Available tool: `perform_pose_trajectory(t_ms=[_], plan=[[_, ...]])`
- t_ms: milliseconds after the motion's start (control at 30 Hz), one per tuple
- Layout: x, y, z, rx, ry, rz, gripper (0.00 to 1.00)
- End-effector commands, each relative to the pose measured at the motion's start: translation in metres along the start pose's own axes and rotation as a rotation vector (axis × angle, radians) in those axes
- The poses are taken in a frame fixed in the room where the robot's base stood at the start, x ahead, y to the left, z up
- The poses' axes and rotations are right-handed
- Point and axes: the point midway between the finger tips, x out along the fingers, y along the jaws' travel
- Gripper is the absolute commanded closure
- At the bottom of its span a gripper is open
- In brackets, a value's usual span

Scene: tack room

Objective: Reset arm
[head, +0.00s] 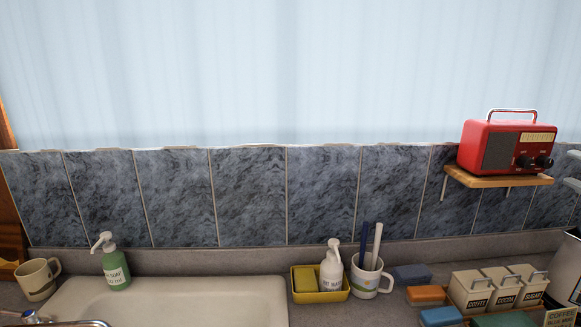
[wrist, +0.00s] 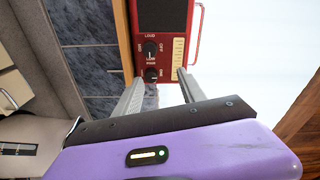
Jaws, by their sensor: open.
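My gripper (wrist: 160,76) is open in the wrist view, with its two grey fingers apart and nothing between them. The red radio (wrist: 161,48) lies beyond the fingertips and appears turned sideways there. In the head view, the tips of my gripper (head: 573,169) just enter at the right edge, to the right of the red radio (head: 506,146) and apart from it. The rest of the arm is outside the head view.
The radio stands on a small wooden wall shelf (head: 497,177). Below are a sink (head: 180,298), a green soap bottle (head: 115,268), a mug (head: 37,279), a yellow caddy (head: 320,296), a white cup with sticks (head: 369,277) and labelled canisters (head: 497,289).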

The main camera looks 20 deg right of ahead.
Motion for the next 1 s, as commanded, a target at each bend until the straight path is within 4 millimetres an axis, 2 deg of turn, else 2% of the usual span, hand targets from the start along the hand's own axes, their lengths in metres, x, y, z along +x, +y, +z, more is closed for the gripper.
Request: perform_pose_trajectory(t_ms=[100,200,367,467,667,867,1000], plan=[[-0.008,-0.019,-0.028,-0.09,0.133,-0.041,0.52],[-0.016,-0.015,-0.04,-0.18,0.241,-0.038,0.52],[-0.026,0.008,-0.034,-0.327,0.36,-0.006,0.52],[-0.031,0.027,-0.019,-0.422,0.408,0.02,0.52],[-0.049,0.072,0.035,-0.643,0.464,0.069,0.52],[-0.073,0.11,0.107,-0.856,0.458,0.084,0.52],[-0.097,0.131,0.161,-0.986,0.427,0.072,0.52]])
